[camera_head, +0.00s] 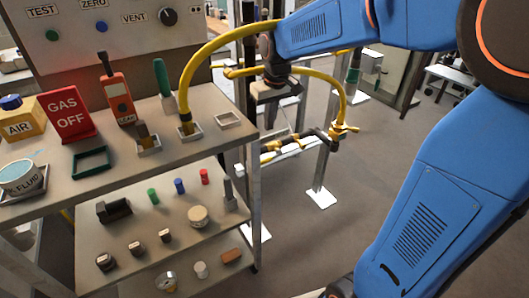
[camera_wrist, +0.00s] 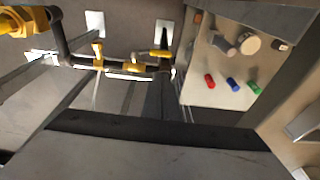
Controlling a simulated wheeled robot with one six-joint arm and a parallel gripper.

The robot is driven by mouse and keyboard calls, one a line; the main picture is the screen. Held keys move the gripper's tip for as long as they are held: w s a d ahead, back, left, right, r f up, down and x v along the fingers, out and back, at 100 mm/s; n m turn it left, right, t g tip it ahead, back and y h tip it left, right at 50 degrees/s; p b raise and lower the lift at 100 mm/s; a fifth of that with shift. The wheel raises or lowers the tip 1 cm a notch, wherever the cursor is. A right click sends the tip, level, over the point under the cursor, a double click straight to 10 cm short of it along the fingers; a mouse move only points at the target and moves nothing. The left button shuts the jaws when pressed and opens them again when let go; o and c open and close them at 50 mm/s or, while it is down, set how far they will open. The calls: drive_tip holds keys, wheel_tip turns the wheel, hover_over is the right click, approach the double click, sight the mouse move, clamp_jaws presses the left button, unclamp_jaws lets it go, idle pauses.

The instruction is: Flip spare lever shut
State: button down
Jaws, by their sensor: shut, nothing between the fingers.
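A pipe rig stands beyond the bench, with dark pipes (camera_wrist: 75,58) and yellow valve parts. A yellow lever (camera_wrist: 97,56) stands out across the pipe in the wrist view, and another yellow handle (camera_wrist: 154,53) lies farther right. In the head view, yellow fittings (camera_head: 270,147) show low on the rig; I cannot tell which lever is the spare one. My gripper (camera_head: 268,88) is shut and empty, pointing down above the rig and apart from the low pipe. Broad grey shapes fill the lower wrist view and hide what lies beneath.
A yellow hose (camera_head: 215,45) arches from the bench to behind my arm. Another hose (camera_head: 318,77) curves down to the rig's right end. The bench (camera_head: 55,210) on the left holds a red GAS OFF sign (camera_head: 67,114) and tools. Grey floor (camera_head: 365,170) is clear right of the rig.

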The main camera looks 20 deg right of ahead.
drive_tip(key=shift+w+a+f, duration=0.2)
drive_tip(key=shift+w, duration=0.25)
drive_tip(key=shift+w+a+f, duration=0.15)
drive_tip(key=shift+w+a, duration=0.05)
drive_tip(key=shift+w, duration=0.2)
drive_tip(key=shift+f, duration=0.1)
hover_over(271, 157)
drive_tip(key=a, duration=0.3)
wheel_tip(271, 157, down, 12)
drive_tip(key=shift+s+d+f, duration=0.1)
drive_tip(key=shift+d, duration=0.05)
drive_tip(key=shift+s+f, duration=0.15)
drive_tip(key=shift+f, duration=0.5)
